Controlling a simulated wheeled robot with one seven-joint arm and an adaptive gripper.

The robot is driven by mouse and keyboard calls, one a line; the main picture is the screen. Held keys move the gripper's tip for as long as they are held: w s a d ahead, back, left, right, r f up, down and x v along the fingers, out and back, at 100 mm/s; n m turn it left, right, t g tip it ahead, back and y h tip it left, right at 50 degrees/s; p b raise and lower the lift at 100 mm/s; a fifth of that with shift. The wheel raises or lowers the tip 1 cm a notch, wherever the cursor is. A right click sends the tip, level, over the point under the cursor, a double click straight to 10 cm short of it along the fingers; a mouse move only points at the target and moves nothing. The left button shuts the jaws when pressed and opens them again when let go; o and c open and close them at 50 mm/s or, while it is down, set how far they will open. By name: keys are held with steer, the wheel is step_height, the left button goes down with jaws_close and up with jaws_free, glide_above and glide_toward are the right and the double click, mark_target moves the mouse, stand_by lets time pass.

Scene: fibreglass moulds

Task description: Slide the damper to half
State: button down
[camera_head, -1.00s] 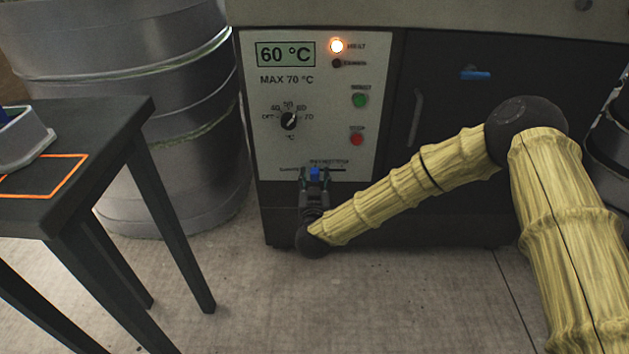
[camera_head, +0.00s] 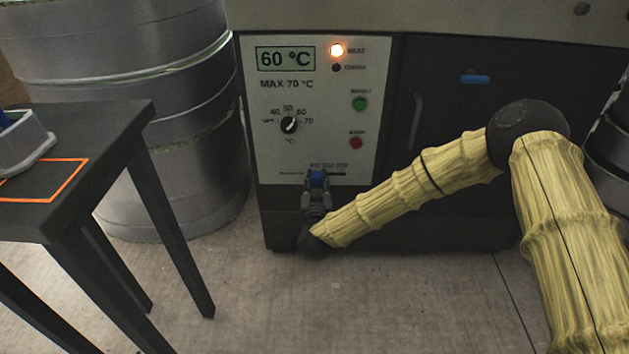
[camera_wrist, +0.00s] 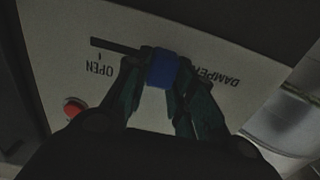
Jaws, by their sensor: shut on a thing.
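The damper knob is a small blue block (camera_head: 317,174) on a dark horizontal slot (camera_head: 335,174) low on the white control panel. In the wrist view the blue knob (camera_wrist: 163,69) sits between my fingertips, and the slot (camera_wrist: 110,47) runs out from it toward the OPEN mark. The word DAMPER shows on the other side, partly covered by a finger. My gripper (camera_head: 317,183) is shut on the knob; it also shows in the wrist view (camera_wrist: 162,82). The slot's other end is hidden behind my fingers.
Above on the panel are a 60 °C display (camera_head: 285,58), a lit heat lamp (camera_head: 337,50), a dial (camera_head: 289,125), a green button (camera_head: 359,104) and a red button (camera_head: 356,143). A dark table (camera_head: 110,115) and metal drums (camera_head: 190,110) stand to the left.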

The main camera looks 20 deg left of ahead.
steer(key=d, duration=0.1)
steer(key=w+d+p, duration=0.1)
steer(key=d, duration=0.1)
steer(key=shift+d, duration=0.2)
steer(key=c, duration=1.2)
jaws_free()
steer(key=shift+s, duration=0.1)
steer(key=v, duration=1.2)
